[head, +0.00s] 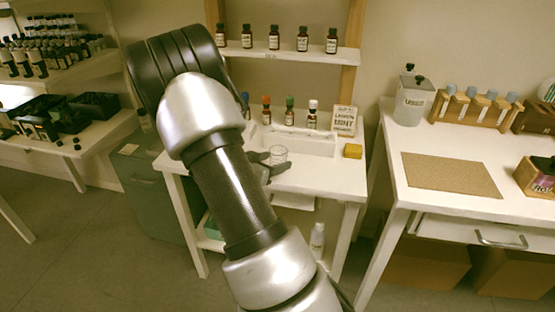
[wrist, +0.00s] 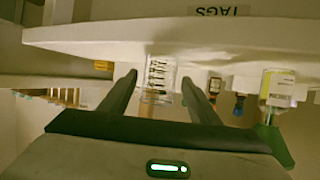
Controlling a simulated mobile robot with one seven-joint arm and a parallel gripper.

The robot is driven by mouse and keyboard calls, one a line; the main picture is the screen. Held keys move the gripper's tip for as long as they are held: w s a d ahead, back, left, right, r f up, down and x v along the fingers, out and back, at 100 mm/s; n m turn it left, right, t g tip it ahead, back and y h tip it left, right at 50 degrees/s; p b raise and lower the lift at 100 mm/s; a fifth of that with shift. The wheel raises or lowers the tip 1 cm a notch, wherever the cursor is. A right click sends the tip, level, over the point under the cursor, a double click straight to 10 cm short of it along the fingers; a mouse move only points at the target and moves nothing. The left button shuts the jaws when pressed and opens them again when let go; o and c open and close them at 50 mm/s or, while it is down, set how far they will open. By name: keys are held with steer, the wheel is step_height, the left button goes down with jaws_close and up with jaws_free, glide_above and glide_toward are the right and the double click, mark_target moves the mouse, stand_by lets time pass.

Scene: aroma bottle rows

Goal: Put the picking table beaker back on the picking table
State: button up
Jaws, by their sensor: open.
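My gripper (head: 266,164) is at the beaker, partly hidden behind my arm in the head view. In the wrist view, which looks upside down, the beaker (wrist: 158,78) shows between the two dark fingers of my gripper (wrist: 160,84), with a gap to each side. The fingers are open. I cannot tell whether either finger touches the glass.
Dropper bottles (head: 289,112) with coloured tops, a sign card (head: 344,120) and a yellow block (head: 352,151) stand behind on the table. A shelf of brown bottles (head: 302,40) is above. Another white table (head: 440,216) with a cork mat (head: 450,175) stands right.

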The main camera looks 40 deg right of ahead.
steer(key=w+a+r+n+t+y+p, duration=0.1)
steer(key=a+r+n+t+y, duration=0.1)
steer(key=a+r+y, duration=0.5)
steer(key=a+r+n+t+y, duration=0.1)
steer(key=a+r+n+t, duration=0.15)
steer(key=a+r, duration=0.6)
steer(key=w+a+r+n+t+y+p, duration=0.1)
steer(key=a+r+n+t+y, duration=0.2)
steer(key=a, duration=0.9)
steer(key=s+a+r+n+g+y, duration=0.3)
steer(key=s+a+r+n+y, duration=0.15)
steer(key=s, duration=0.45)
steer(key=s+d+f+n+g+h, duration=0.1)
steer(key=s+d+n+g+h, duration=0.1)
steer(key=s, duration=1.5)
steer(key=shift+d+g+h, duration=0.3)
steer(key=shift+g+h, duration=0.05)
steer(key=shift+g, duration=0.2)
